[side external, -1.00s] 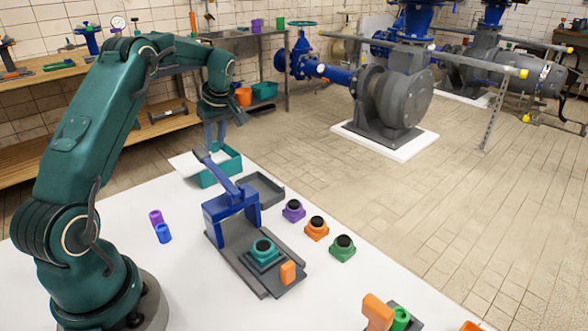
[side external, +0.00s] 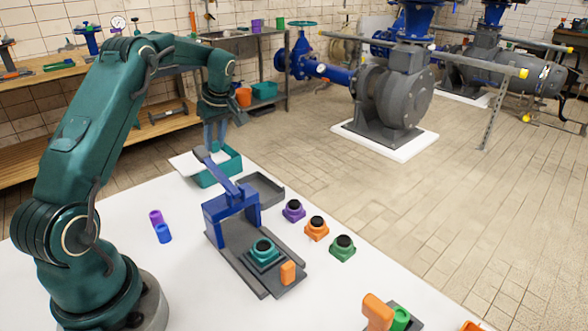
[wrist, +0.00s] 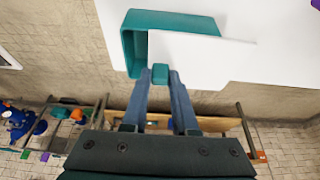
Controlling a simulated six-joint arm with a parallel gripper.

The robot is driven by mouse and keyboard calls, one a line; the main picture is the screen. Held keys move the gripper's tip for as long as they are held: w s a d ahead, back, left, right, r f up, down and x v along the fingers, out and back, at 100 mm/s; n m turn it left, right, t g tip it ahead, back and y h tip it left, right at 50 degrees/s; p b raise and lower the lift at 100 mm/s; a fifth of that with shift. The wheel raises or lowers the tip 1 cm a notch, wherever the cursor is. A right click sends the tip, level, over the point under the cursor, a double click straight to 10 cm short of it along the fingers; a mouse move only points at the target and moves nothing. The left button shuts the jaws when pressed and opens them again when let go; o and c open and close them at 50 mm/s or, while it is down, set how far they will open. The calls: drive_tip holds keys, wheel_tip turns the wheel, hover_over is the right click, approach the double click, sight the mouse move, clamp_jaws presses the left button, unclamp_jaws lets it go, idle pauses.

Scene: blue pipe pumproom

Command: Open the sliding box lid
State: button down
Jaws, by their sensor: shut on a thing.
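The sliding box is an open-topped teal box (side external: 226,172) at the far end of the white table. Its flat white lid (side external: 186,163) juts out past the box's left side in the side view. In the wrist view the teal box (wrist: 131,45) is partly uncovered, and the white lid (wrist: 200,60) extends to the right beyond it. My gripper (wrist: 160,77) is shut on the small teal lid knob (wrist: 160,71) at the lid's near edge. In the side view my gripper (side external: 215,146) points down at the box; the knob is hard to make out there.
A blue press-like frame (side external: 232,203) with a raised lever stands close in front of the box. A dark grey tray (side external: 262,188) lies beside it.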

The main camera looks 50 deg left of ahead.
sight(190, 159)
drive_tip(key=shift+r, duration=0.1)
drive_tip(key=shift+s, duration=3.3)
drive_tip(key=c, duration=0.7)
unclamp_jaws()
drive_tip(key=shift+v, duration=2.55)
